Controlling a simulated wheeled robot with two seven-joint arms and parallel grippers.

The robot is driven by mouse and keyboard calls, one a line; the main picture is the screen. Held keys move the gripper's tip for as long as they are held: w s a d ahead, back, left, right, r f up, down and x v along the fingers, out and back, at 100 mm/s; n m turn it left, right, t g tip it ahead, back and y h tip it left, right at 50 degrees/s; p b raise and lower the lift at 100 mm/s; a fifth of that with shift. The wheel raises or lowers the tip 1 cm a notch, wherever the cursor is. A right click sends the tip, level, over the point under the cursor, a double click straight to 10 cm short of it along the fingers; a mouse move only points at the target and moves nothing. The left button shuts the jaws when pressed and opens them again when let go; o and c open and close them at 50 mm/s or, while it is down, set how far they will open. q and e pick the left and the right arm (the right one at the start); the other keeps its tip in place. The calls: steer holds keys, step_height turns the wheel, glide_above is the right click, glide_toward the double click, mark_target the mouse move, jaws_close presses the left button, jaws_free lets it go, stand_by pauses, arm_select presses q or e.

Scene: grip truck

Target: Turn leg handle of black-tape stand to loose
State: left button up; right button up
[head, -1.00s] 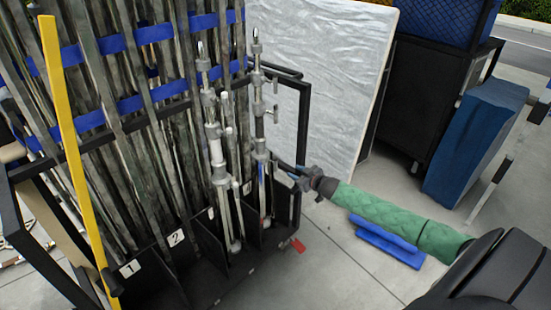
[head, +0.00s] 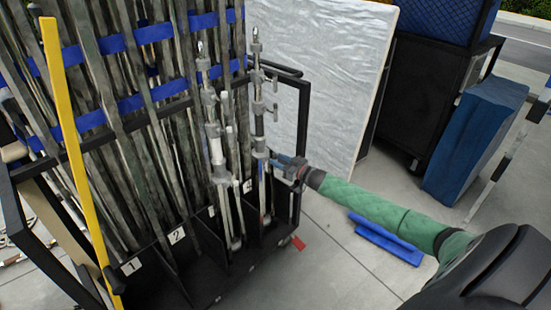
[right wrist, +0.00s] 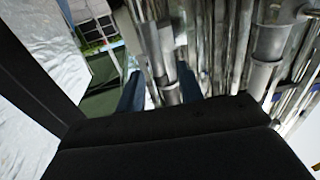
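Two silver stands rise from the front compartments of the cart. The right-hand stand (head: 259,122) has a dark section on its post, which I take for black tape. The left-hand stand (head: 216,150) has a white band. My right gripper (head: 279,161) reaches in from the right, with its tips at the collar of the right-hand stand. In the right wrist view its two blue fingers (right wrist: 160,88) are apart, with a silver tube (right wrist: 160,48) between or just beyond them. I cannot tell whether they touch it. The leg handle is not clear. My left gripper is out of view.
The black cart (head: 300,125) holds many metal poles behind blue straps (head: 152,34). A yellow bar (head: 75,150) leans at its left. A white sheet panel (head: 335,80) stands behind. Blue flat pieces (head: 385,240) lie on the floor at right. Open concrete is in front.

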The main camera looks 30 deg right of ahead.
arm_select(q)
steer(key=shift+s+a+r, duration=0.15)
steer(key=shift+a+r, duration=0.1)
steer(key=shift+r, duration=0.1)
arm_select(e)
steer(key=shift+x, duration=1.2)
steer(key=shift+c, duration=0.5)
jaws_close()
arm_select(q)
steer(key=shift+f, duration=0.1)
